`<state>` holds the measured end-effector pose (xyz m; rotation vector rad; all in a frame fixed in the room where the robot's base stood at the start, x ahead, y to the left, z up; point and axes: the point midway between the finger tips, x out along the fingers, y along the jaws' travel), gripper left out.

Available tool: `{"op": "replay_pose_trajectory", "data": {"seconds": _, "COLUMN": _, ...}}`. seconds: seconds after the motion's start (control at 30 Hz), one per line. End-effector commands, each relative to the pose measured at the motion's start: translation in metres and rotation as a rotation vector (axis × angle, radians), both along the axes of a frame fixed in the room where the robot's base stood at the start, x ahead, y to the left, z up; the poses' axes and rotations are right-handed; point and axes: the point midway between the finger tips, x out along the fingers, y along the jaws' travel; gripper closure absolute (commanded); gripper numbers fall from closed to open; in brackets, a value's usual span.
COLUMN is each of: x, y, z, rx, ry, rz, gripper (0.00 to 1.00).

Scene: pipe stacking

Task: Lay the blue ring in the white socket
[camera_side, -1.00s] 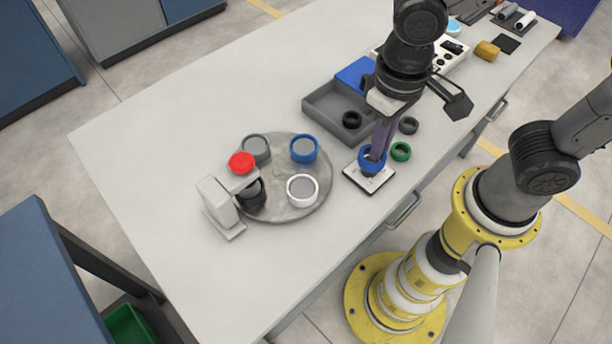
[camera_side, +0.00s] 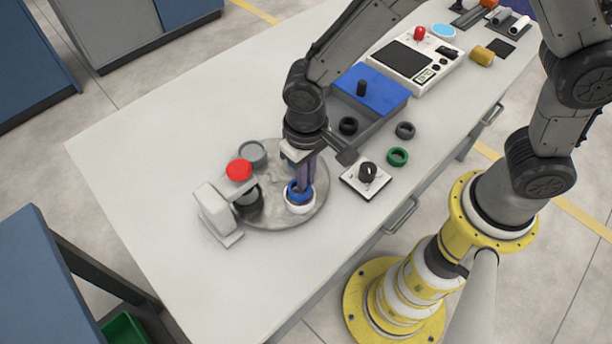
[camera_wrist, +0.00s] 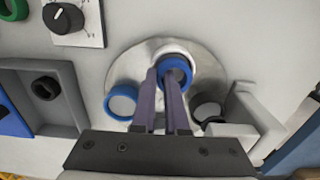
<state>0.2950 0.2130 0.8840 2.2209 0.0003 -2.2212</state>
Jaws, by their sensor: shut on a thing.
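My gripper (camera_side: 300,186) is shut on the blue ring (camera_side: 293,197) and points down over the round grey plate (camera_side: 266,218). The white socket (camera_side: 301,208) is on that plate, directly beneath the ring. In the wrist view, the fingers (camera_wrist: 162,74) grip the blue ring (camera_wrist: 179,64), and the white socket's rim (camera_wrist: 172,45) shows behind it. The ring overlaps the socket in both views; I cannot tell whether it touches it or hovers just above. A blue-rimmed socket (camera_wrist: 121,101) is beside it, mostly hidden by my gripper in the side view.
To the right are a white pad with a black knob (camera_side: 366,173), a green ring (camera_side: 397,156) and a grey tray (camera_side: 372,128).

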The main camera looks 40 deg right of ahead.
Motion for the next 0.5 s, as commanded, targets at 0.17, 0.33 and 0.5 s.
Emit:
{"op": "replay_pose_trajectory", "data": {"seconds": 0.17, "x": 0.0, "y": 0.0001, "z": -0.0067, "rx": 0.001, "ry": -0.001, "rz": 0.0, "gripper": 1.0}}
{"op": "replay_pose_trajectory", "data": {"seconds": 0.33, "x": -0.0001, "y": -0.0001, "z": -0.0066, "rx": 0.001, "ry": -0.001, "rz": 0.0, "gripper": 1.0}}
{"op": "replay_pose_trajectory", "data": {"seconds": 0.5, "x": -0.0002, "y": -0.0001, "z": -0.011, "rx": 0.0, "ry": 0.0, "rz": 0.0, "gripper": 1.0}}
